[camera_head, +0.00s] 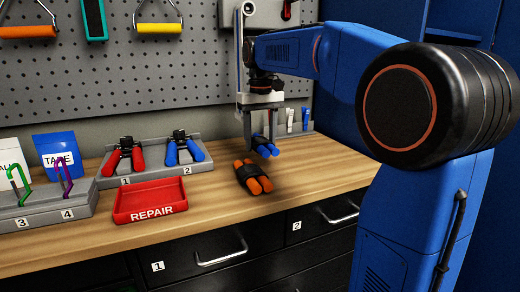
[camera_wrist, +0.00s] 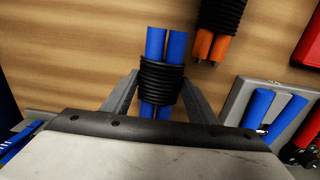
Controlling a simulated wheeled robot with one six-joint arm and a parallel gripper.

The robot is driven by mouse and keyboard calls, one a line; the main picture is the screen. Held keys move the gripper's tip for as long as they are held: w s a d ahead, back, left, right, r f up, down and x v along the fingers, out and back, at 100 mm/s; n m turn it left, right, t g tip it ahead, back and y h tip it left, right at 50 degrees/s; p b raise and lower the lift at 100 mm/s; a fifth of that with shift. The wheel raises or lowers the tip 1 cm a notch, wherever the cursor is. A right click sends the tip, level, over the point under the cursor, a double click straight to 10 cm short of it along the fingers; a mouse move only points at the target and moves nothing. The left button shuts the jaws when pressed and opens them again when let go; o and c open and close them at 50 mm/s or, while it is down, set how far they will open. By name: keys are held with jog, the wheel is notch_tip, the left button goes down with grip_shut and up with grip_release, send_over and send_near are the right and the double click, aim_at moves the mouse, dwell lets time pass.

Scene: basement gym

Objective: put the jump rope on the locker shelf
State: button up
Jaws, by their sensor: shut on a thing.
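A jump rope with blue handles and a coiled black cord (camera_head: 268,148) is in my gripper (camera_head: 262,122), seemingly a little above the wooden workbench. In the wrist view the blue jump rope (camera_wrist: 161,80) sits between the two fingers of my gripper (camera_wrist: 160,92), which close on its black coil. A second jump rope with orange handles (camera_head: 253,178) lies on the bench nearer the camera; it also shows in the wrist view (camera_wrist: 217,25).
On the workbench (camera_head: 320,165) stand a red REPAIR tray (camera_head: 150,200), a grey holder with red and blue hand grips (camera_head: 150,158), and a lower-left holder (camera_head: 45,207). A pegboard (camera_head: 150,70) backs the bench; black drawers (camera_head: 215,258) are below.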

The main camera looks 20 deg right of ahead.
jog(key=shift+f, duration=1.5)
jog(key=shift+f, duration=0.1)
jog(key=o, duration=1.2)
